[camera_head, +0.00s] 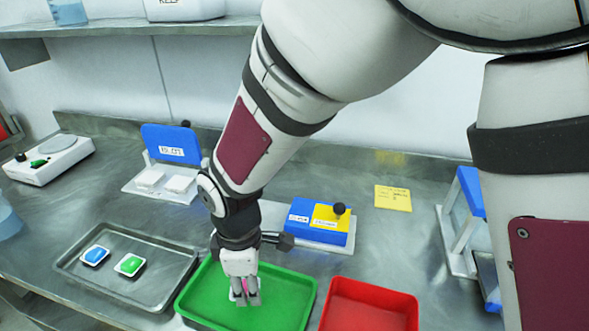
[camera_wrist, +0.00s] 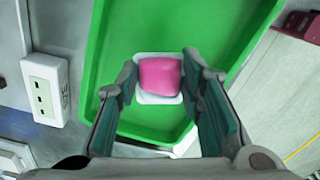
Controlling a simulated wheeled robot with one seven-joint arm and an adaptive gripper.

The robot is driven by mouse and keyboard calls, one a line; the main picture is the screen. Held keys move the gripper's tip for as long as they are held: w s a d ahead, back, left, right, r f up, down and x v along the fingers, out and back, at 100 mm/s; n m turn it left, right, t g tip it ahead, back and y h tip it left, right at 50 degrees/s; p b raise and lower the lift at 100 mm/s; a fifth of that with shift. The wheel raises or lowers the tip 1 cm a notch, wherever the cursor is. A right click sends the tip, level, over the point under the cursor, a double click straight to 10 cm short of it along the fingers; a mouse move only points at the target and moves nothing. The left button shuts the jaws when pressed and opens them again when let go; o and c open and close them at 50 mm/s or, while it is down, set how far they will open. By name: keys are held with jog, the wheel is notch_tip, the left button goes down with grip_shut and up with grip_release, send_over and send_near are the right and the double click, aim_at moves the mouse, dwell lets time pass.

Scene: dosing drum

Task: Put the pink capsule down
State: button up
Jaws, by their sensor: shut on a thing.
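The pink capsule (camera_wrist: 159,76) is a pink block on a white base. It sits between the two fingers of my gripper (camera_wrist: 160,90) in the wrist view, and the gripper is shut on it. In the head view my gripper (camera_head: 243,293) points down over the green tray (camera_head: 284,300), with a bit of pink showing between its fingers. The green tray's floor also shows behind the capsule in the wrist view (camera_wrist: 150,30). I cannot tell whether the capsule touches the tray floor.
A red tray (camera_head: 368,306) stands right of the green one. A metal tray (camera_head: 160,290) at left holds a blue capsule (camera_head: 95,255) and a green capsule (camera_head: 129,264). Behind are a blue-lidded device (camera_head: 172,145), a blue and yellow box (camera_head: 318,222) and a yellow note (camera_head: 393,198).

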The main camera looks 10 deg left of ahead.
jog(key=shift+f, duration=1.7)
jog(key=shift+f, duration=0.2)
jog(key=o, duration=0.9)
jog(key=shift+o, duration=0.2)
